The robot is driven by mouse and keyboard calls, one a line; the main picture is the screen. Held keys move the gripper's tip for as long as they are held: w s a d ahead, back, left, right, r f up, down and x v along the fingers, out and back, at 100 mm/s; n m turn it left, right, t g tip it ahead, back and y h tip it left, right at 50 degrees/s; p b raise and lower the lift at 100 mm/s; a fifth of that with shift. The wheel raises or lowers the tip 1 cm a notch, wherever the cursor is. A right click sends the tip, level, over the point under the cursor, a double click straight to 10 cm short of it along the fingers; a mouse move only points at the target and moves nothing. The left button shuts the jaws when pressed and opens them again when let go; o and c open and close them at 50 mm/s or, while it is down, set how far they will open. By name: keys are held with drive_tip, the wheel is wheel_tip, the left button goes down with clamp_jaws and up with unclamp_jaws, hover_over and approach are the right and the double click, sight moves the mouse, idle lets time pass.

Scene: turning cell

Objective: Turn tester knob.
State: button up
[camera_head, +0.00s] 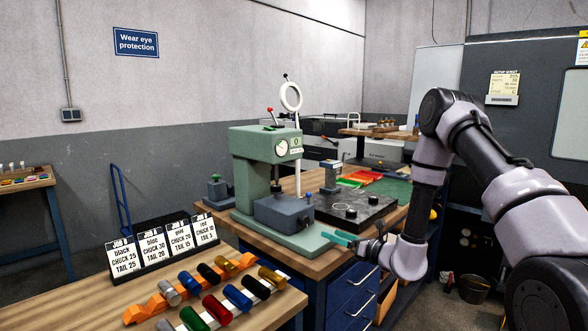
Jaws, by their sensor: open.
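The tester looks to be the green bench machine (252,158) with a round dial on its front and a grey block (285,213) on its base. A red ball-ended lever (269,111) stands on its top, and a small blue-topped knob (308,195) shows at the block's right end. I cannot tell which of these is the tester knob. My gripper (339,238), with teal fingers, is open at the front right of the tester's base, below and right of the blue-topped knob and apart from it.
A dark plate (352,211) with round parts lies right of the tester. Coloured cylinders on an orange rack (152,308) and several job cards (162,246) occupy the front-left bench. A ring light (291,97) rises behind the tester. Blue drawers (350,293) stand below the bench.

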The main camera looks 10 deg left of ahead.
sight(306, 223)
idle(0.3)
drive_tip(key=shift+s+a+f+n, duration=0.15)
drive_tip(key=shift+f+n, duration=0.15)
drive_tip(key=shift+n, duration=0.5)
drive_tip(key=shift+w+r+n, duration=0.2)
drive_tip(key=shift+r+n, duration=0.1)
drive_tip(key=shift+n, duration=0.6)
drive_tip(key=x, duration=1)
drive_tip(key=shift+w+a, duration=0.15)
drive_tip(key=shift+w, duration=0.1)
drive_tip(key=shift+c, duration=0.4)
clamp_jaws()
drive_tip(key=shift+m, duration=1.7)
